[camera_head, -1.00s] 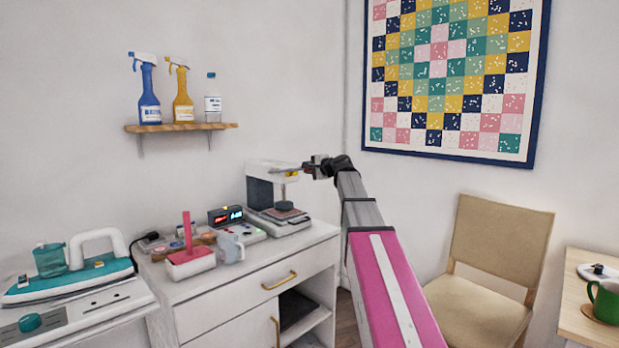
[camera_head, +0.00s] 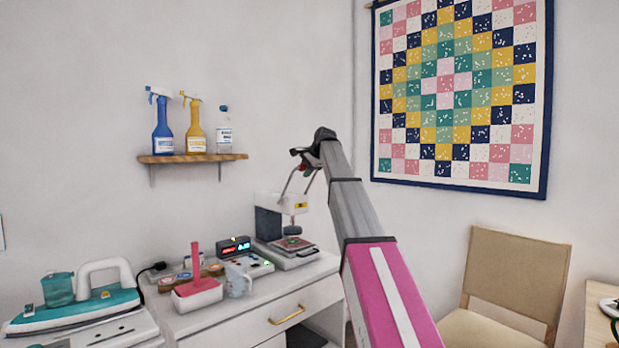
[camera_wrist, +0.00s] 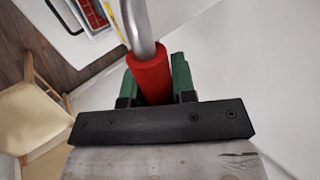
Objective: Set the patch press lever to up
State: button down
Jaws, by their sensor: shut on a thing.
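The patch press (camera_head: 268,223) stands on the white cabinet, with a white head, a dark back and a flat base plate. Its grey metal lever (camera_head: 287,184) slants upward from the head, toward my gripper (camera_head: 308,170). In the wrist view, the lever's red handle (camera_wrist: 150,76) sits between the green finger pads of my gripper (camera_wrist: 156,84), which is shut on it. The bare metal rod (camera_wrist: 140,22) runs on beyond the handle. A round dark pad (camera_head: 292,230) shows beneath the press head.
On the cabinet (camera_head: 255,305), left of the press, are a small display (camera_head: 234,246), a mug (camera_head: 238,281) and a pink-handled tool in a tray (camera_head: 197,287). A shelf (camera_head: 192,158) with bottles hangs above. A chair (camera_head: 517,280) stands right.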

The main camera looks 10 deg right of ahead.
jog(key=shift+w+a+r, duration=0.3)
jog(key=shift+w, duration=0.2)
jog(key=c, duration=0.9)
grip_release()
jog(key=v, duration=1)
jog(key=shift+s+d+r, duration=0.1)
jog(key=shift+s+r, duration=0.15)
